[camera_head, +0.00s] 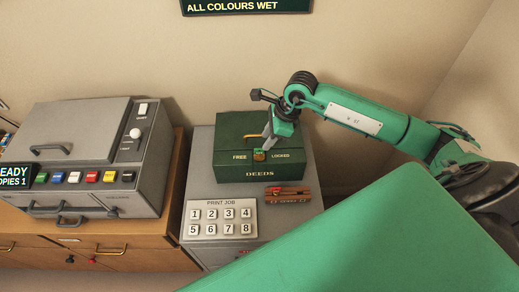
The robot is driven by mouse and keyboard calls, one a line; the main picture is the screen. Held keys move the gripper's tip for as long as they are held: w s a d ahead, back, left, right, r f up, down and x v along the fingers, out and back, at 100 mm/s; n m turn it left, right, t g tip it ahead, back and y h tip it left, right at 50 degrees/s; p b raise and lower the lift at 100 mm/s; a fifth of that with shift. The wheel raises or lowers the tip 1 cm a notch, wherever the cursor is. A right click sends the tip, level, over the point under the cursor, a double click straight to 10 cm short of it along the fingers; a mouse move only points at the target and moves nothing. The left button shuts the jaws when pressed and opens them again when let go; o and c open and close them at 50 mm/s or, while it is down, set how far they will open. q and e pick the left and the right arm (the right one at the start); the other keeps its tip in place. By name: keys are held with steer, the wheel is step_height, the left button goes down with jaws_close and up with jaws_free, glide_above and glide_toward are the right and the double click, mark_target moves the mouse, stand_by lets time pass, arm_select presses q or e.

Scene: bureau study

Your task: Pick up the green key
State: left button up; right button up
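A small green piece that looks like the green key (259,153) sits at the lock on the front of the dark green DEEDS box (230,165), between the words FREE and LOCKED. My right gripper (266,140) reaches down over the box from the right, its grey finger tips just above and beside the green piece. Whether the fingers are open, or touch the key, is too small to tell. My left gripper is not in view.
The box stands on a grey cabinet (202,160). In front of it are a brown wooden block (291,212) with a red piece on top and a PRINT JOB number panel (219,218). A grey copier (85,140) with coloured buttons stands left on a wooden cabinet (145,255).

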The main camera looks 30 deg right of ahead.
mark_target(260, 149)
steer(key=shift+w+a+f, duration=0.1)
steer(key=shift+a+f, duration=0.15)
steer(key=shift+f, duration=0.35)
steer(key=shift+a+f+p, duration=0.2)
steer(key=shift+p, duration=0.2)
steer(key=p+x, duration=0.1)
steer(key=x, duration=0.2)
steer(key=shift+w+a+f+p, duration=0.1)
steer(key=shift+f+p, duration=0.05)
steer(key=shift+p, duration=0.2)
steer(key=shift+w+a+f, duration=0.1)
steer(key=shift+a+f, duration=0.05)
steer(key=shift+f, duration=0.45)
jaws_close()
